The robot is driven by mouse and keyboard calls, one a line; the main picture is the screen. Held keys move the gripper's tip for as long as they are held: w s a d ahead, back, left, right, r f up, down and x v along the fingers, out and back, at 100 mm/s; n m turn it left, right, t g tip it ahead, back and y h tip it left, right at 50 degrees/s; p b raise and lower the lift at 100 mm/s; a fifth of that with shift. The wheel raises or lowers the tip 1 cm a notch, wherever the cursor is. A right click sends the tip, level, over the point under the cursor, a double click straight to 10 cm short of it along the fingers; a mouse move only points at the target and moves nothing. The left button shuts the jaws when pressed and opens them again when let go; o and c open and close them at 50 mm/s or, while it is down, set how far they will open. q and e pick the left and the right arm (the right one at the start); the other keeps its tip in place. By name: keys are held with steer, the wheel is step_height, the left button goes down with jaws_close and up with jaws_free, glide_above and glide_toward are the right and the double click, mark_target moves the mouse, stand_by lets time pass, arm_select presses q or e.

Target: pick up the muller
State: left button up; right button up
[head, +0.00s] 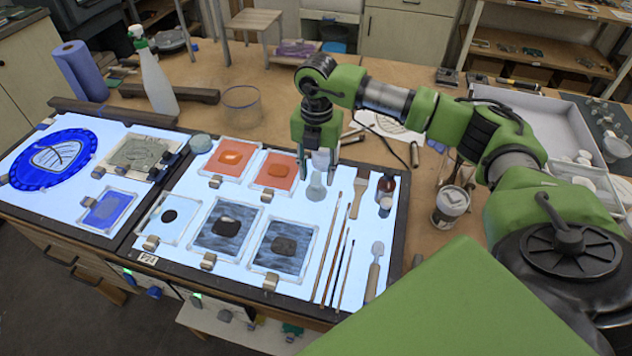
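The muller (316,187) is a pale, clear glass piece standing on the right part of the lit table panel. My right gripper (318,168) points down right over it. Its two dark fingers are spread, one on each side of a whitish upper part that appears to be the muller's top. I cannot tell whether the fingers touch it. My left gripper is not in view.
Orange glass tiles (275,170) lie left of the muller, with dark tiles (228,228) in front. Brushes (343,262) and a brown bottle (386,186) are to the right. A spray bottle (155,82) and a clear bowl (241,105) stand behind.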

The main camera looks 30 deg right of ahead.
mark_target(316, 174)
step_height(316, 174, down, 2)
steer(key=shift+a+p, duration=0.1)
steer(key=shift+p, duration=0.4)
steer(key=shift+f, duration=0.55)
jaws_close()
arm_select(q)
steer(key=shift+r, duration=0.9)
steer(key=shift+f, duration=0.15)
arm_select(e)
steer(key=shift+r, duration=0.1)
